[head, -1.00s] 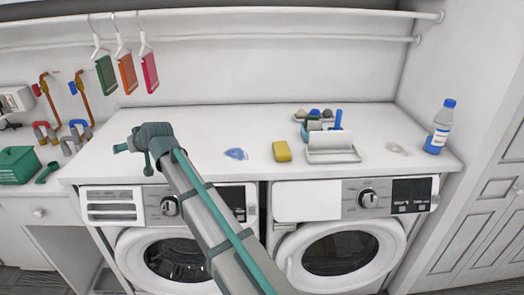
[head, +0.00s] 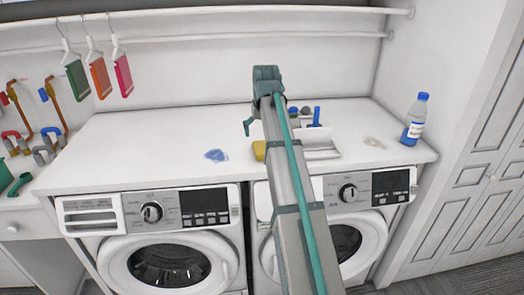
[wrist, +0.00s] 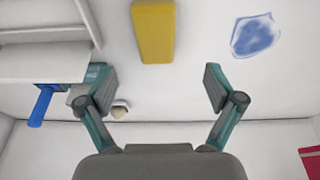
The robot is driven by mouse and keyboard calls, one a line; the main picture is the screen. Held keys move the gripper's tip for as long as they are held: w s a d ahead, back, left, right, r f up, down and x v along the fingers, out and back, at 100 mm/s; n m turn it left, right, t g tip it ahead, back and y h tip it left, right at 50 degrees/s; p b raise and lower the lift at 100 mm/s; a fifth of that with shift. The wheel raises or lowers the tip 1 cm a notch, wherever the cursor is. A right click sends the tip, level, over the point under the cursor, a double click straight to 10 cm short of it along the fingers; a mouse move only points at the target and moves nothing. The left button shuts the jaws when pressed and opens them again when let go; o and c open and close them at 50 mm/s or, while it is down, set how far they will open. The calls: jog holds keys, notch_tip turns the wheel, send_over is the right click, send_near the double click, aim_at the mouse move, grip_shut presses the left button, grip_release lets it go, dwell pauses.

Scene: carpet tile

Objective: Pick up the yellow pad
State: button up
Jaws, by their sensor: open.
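The yellow pad (head: 258,150) lies on the white counter, partly hidden behind my arm in the head view. In the wrist view the whole-looking yellow block (wrist: 153,30) sits at the top middle, beyond the fingertips and roughly centred between them. My gripper (wrist: 158,88) is open and empty, its two fingers spread wide. In the head view my arm reaches over the counter, and one finger hangs beside the pad's upper left; the other finger is hidden.
A blue patch (head: 216,155) lies left of the pad. A white rack (head: 320,145) with blue-handled items stands close on its right. A bottle (head: 415,120) stands at the counter's right end. The counter's left part (head: 130,150) is clear. Two front-loading machines are below.

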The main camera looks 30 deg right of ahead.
aim_at(262, 147)
jog(key=x, duration=0.4)
jog(key=shift+p, duration=0.35)
jog(key=p+x, duration=0.1)
jog(key=x, duration=0.1)
jog(key=p+x, duration=0.1)
jog(key=x, duration=0.1)
jog(key=shift+d, duration=0.35)
jog(key=shift+w+f, duration=0.25)
jog(key=shift+f, duration=0.3)
jog(key=c, duration=1.1)
jog(key=shift+r, duration=0.1)
jog(key=shift+c, duration=0.2)
